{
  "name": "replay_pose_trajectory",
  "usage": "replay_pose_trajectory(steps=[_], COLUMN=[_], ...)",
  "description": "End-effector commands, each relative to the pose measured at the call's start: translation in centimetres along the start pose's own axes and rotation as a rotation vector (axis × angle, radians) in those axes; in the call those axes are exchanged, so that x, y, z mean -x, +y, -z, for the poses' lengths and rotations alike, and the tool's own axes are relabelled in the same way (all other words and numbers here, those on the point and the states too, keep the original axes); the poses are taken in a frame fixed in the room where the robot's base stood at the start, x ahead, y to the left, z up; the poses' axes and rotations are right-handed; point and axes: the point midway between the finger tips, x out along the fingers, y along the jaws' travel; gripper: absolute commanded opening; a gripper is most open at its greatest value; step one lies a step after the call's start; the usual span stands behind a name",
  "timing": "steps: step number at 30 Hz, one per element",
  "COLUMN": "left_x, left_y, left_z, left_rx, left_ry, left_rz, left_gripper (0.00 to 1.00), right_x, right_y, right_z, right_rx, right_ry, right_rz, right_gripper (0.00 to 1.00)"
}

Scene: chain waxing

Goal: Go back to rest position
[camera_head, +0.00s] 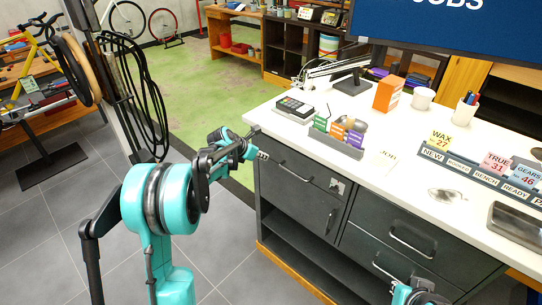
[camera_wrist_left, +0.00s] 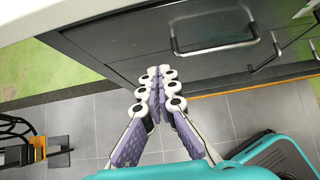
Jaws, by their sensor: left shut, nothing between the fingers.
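My left gripper (camera_head: 263,155) is at the front left corner of the workbench, beside the drawer fronts and below the white top. In the left wrist view its two purple-padded fingers (camera_wrist_left: 160,82) are shut together, with nothing between them. They point toward the dark drawer cabinet (camera_wrist_left: 140,50), and grey floor shows below.
The white workbench top (camera_head: 390,190) carries a card holder (camera_head: 337,139), an orange box (camera_head: 388,93), a white cup (camera_head: 423,98), a label rack (camera_head: 470,170) and a dark tray (camera_head: 516,224). Drawer handles (camera_head: 411,243) stick out in front. A bike stand (camera_head: 45,155) is at left.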

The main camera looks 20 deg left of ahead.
Motion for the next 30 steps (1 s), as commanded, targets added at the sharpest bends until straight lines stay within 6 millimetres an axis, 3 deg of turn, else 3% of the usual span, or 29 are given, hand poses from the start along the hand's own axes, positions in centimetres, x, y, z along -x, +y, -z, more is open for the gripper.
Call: replay_pose_trajectory(steps=[1,6,14,17,20,23,30], left_x=[1.3,3.9,5.1,5.7,7.5,10.1,16.7], left_y=[0.0,0.1,-0.1,-1.1,-3.6,-7.4,-16.2], left_z=[-0.1,-0.1,0.0,0.0,0.1,0.8,5.7], left_rx=[0.002,0.0,-0.006,-0.072,-0.259,-0.558,-1.386], left_ry=[0.001,0.001,0.002,0.011,0.036,0.076,0.186], left_rz=[-0.001,-0.001,0.0,-0.002,-0.005,-0.005,0.028], left_gripper=[0.0,0.0,0.0,0.0,0.0,0.0,0.0], right_x=[0.4,0.9,1.0,0.9,0.6,0.3,-0.5], right_y=[0.0,0.0,0.0,0.0,0.0,0.0,0.0], right_z=[0.3,0.7,0.7,0.7,0.5,0.2,-0.3], right_rx=[0.0,0.0,0.0,0.0,0.0,0.0,0.0], right_ry=[0.0,0.0,0.0,0.0,0.0,0.0,0.0], right_rz=[0.0,0.0,0.0,0.0,0.0,0.0,0.0], right_gripper=[0.0,0.0,0.0,0.0,0.0,0.0,0.0])
